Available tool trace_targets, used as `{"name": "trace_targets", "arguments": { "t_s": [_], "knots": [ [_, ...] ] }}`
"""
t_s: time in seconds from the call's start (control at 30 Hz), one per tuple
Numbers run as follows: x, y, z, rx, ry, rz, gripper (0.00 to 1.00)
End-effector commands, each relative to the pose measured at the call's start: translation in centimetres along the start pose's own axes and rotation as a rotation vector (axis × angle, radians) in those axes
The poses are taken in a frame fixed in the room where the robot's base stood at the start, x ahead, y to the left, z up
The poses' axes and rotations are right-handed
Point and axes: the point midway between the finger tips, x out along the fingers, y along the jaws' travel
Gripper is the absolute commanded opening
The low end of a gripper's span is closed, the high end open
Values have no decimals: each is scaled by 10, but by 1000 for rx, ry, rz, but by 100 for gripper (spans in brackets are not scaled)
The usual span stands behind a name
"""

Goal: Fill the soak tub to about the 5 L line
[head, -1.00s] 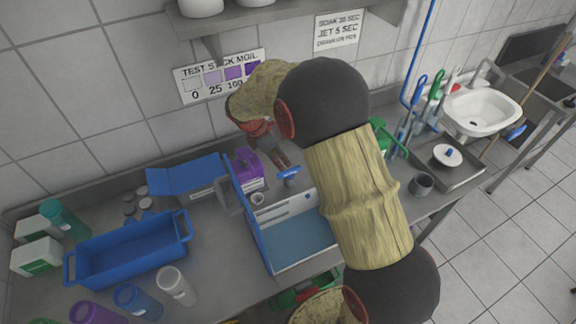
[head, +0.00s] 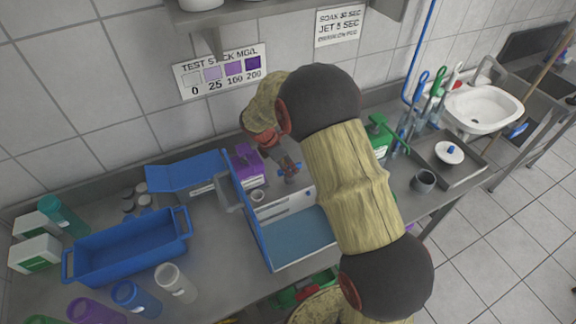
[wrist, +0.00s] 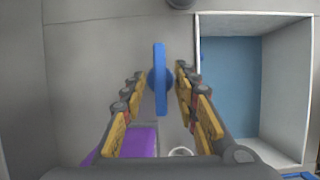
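The soak tub (head: 300,244) stands on the counter, with pale walls, a blue side and a blue interior. I cannot tell whether the blue inside is water or floor, and no level mark is readable. In the wrist view the tub (wrist: 305,85) is at the right. A blue tap handle (head: 283,168) is at the tub's back edge. In the wrist view the handle (wrist: 159,95) stands between the fingers of my gripper (wrist: 161,74). My gripper (head: 281,163) is open, its fingers on either side of the handle with gaps visible.
A purple bottle (head: 247,167) stands left of the tap, close to my gripper. A blue bin (head: 130,250) and several bottles are at the left. A green spray bottle (head: 379,138), a grey cup (head: 424,181) and a white sink (head: 483,108) are to the right.

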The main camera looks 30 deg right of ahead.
Motion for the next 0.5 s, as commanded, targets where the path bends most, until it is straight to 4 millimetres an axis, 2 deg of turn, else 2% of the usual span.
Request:
{"name": "trace_targets", "arguments": {
  "t_s": [0.5],
  "knots": [
    [-1,2,0,1,0,5,0]
  ]
}}
